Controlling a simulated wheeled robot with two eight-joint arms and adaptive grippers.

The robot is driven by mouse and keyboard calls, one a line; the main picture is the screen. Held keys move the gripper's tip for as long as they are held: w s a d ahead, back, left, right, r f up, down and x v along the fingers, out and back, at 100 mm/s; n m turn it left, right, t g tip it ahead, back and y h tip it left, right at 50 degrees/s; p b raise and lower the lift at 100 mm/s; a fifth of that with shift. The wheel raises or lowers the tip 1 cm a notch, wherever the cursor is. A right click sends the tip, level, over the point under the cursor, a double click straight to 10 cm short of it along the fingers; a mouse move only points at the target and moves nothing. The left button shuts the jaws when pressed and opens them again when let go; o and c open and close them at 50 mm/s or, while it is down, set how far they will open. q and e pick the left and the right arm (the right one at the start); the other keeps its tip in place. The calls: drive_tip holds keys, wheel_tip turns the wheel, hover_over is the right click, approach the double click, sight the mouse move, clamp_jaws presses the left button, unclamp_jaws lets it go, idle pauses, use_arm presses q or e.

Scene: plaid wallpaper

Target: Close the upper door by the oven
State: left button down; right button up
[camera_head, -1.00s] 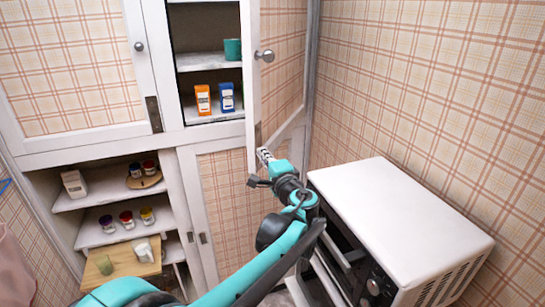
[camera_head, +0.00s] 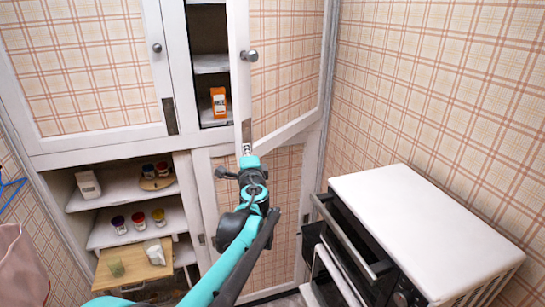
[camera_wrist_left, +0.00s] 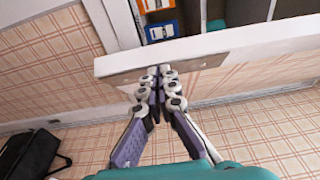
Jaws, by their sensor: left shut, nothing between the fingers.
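The upper door by the oven (camera_head: 283,75) is white-framed with a plaid panel and a round knob (camera_head: 249,55). It stands partly open, its free edge at the left, leaving a narrow gap into the cupboard. My left gripper (camera_head: 247,150) is shut and empty, with its fingertips at the door's lower free corner. In the left wrist view, the fingertips (camera_wrist_left: 160,72) are right at the door's lower edge (camera_wrist_left: 215,50) and seem to touch it. The white-topped oven (camera_head: 425,225) with a dark front stands at the right. My right gripper is not in view.
An orange box (camera_head: 218,102) stands on a shelf inside the cupboard. The upper left door (camera_head: 90,70) is shut. Open lower shelves (camera_head: 120,190) hold cups and jars. A lower plaid door (camera_head: 280,190) is below my gripper.

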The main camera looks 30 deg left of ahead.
use_arm(q)
drive_tip(key=w+a+m+t+h, duration=0.1)
drive_tip(key=w+a, duration=0.3)
drive_tip(key=a, duration=1.1)
drive_tip(key=w+a+m+t+h, duration=0.1)
drive_tip(key=w+a+m+h, duration=0.1)
drive_tip(key=a, duration=1.2)
drive_tip(key=shift+w+a+t+h, duration=0.4)
drive_tip(key=shift+w+h, duration=0.1)
drive_tip(key=shift+w, duration=0.4)
